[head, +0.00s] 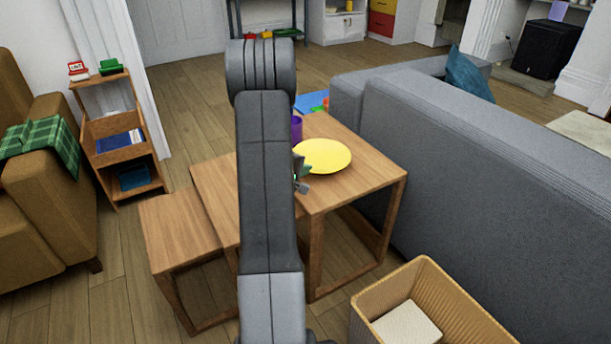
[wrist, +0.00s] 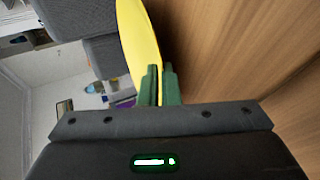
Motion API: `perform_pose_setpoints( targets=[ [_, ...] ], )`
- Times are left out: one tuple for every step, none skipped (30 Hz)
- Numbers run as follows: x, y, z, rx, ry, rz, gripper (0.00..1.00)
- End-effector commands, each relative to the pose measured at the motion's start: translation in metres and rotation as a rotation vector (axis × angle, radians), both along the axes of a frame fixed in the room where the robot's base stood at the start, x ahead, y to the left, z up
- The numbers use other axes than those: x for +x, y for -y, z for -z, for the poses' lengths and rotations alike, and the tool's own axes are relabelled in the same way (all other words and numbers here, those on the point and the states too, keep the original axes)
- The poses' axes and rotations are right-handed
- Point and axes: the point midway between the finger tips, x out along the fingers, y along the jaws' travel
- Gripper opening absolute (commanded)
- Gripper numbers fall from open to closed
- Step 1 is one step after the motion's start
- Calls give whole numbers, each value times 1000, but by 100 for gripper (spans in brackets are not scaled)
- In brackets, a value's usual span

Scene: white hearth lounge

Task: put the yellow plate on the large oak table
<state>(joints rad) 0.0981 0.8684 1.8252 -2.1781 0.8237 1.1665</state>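The yellow plate (head: 323,155) is over the top of the largest oak table (head: 345,190) of a nested set. I cannot tell whether it rests on the top or is slightly above it. My gripper (head: 301,172) is at the plate's left edge, partly hidden by my arm. In the wrist view the green fingers of my gripper (wrist: 160,75) are close together with the rim of the yellow plate (wrist: 138,40) between them. The wooden top of the oak table (wrist: 215,50) fills the right side there.
A purple cup (head: 297,128) stands behind the plate, partly hidden by my arm. Smaller nested tables (head: 180,230) are at left. A grey sofa (head: 480,170) borders the right. A bin (head: 450,305) with a white block stands in front. A small shelf (head: 119,142) is at left.

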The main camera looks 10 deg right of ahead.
Motion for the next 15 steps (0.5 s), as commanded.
perform_pose_setpoints(
  targets=[
    [0,0,11,0,-2,1,0],
    [0,0,14,-2,-2,0,0],
    [0,0,16,-1,0,0,0],
    [0,0,16,-1,1,0,0],
    [0,0,16,-1,1,0,0],
    [0,0,15,-1,2,0,0],
    [0,0,15,-1,2,0,0],
    [0,0,15,-1,2,0,0],
    [0,0,15,-1,2,0,0],
    [0,0,15,-1,2,0,0],
    [0,0,16,-1,2,0,0],
    [0,0,17,-1,2,0,0],
    [0,0,18,-1,2,0,0],
    [0,0,18,-1,2,0,0],
    [0,0,19,-1,2,0,0]
  ],
)
